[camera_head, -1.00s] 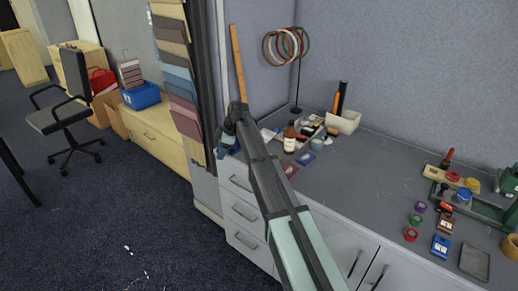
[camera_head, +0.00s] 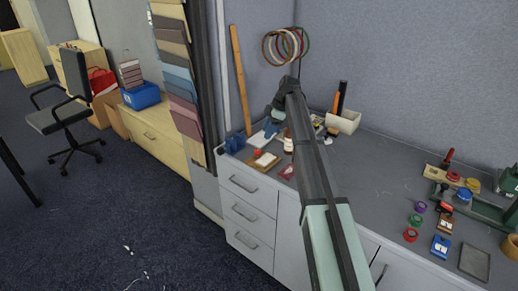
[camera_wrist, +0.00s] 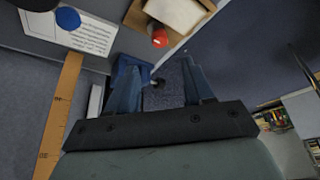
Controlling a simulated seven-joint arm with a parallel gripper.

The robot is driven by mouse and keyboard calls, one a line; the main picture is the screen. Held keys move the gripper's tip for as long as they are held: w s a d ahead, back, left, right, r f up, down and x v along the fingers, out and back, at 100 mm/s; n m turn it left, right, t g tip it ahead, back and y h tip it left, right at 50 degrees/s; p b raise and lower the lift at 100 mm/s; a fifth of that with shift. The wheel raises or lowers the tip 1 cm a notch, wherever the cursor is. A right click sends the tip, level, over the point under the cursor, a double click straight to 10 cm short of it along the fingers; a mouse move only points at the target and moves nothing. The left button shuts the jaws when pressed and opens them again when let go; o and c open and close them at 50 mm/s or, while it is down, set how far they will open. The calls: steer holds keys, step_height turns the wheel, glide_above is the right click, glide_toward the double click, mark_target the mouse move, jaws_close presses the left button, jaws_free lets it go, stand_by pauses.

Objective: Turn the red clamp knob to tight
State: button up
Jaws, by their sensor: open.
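A small red knob (camera_head: 257,152) sits at the edge of a wooden board with a pale top, at the left end of the counter. In the wrist view, the red knob (camera_wrist: 160,39) and board (camera_wrist: 140,12) are at the top, beyond my fingertips. My gripper (camera_head: 271,127) is above the counter, behind and a little right of the board. In the wrist view, my gripper (camera_wrist: 158,82) has its two blue fingers apart with nothing held between them. A blue object (camera_head: 235,143) is left of the board; it shows partly behind the left finger. The knob's setting cannot be read.
Several small rolls and a green tool (camera_head: 485,210) are on the right. The middle counter (camera_head: 375,180) is clear. A wooden ruler (camera_head: 240,80) leans at the left.

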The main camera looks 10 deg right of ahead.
mark_target(258, 151)
steer(key=x, duration=1)
steer(key=shift+c, duration=0.3)
jaws_close()
